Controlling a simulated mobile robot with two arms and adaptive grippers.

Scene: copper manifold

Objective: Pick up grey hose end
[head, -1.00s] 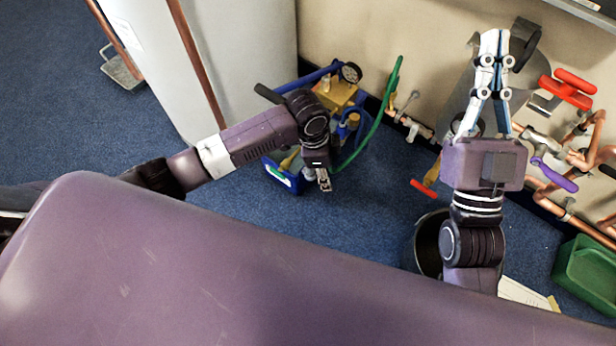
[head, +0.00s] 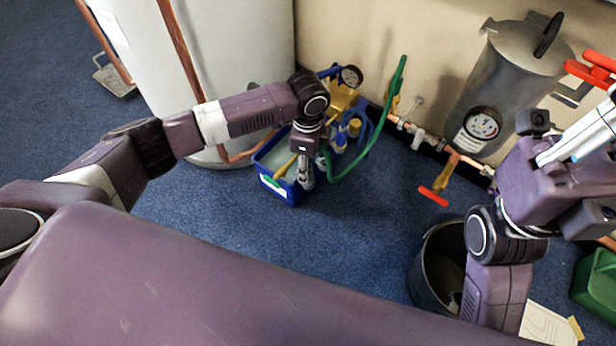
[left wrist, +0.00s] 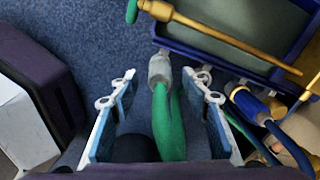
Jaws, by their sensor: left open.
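The grey hose end (left wrist: 159,69) is a short grey fitting on a green hose (left wrist: 168,125) in the left wrist view. My left gripper (left wrist: 161,84) is open. In that view its fingers lie either side of the hose, with the grey end between the fingertips and no finger visibly touching it. In the head view the left gripper (head: 305,177) points down at the front right of a blue crate (head: 285,193), and the green hose (head: 378,122) loops up to the wall. My right gripper (head: 590,132) is at the right edge, its tips cut off.
A blue hose (left wrist: 250,105) lies close to the right finger. A black bucket (head: 425,262), a grey tank (head: 510,75) and red-handled pipes stand to the right. Carpet in front is clear.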

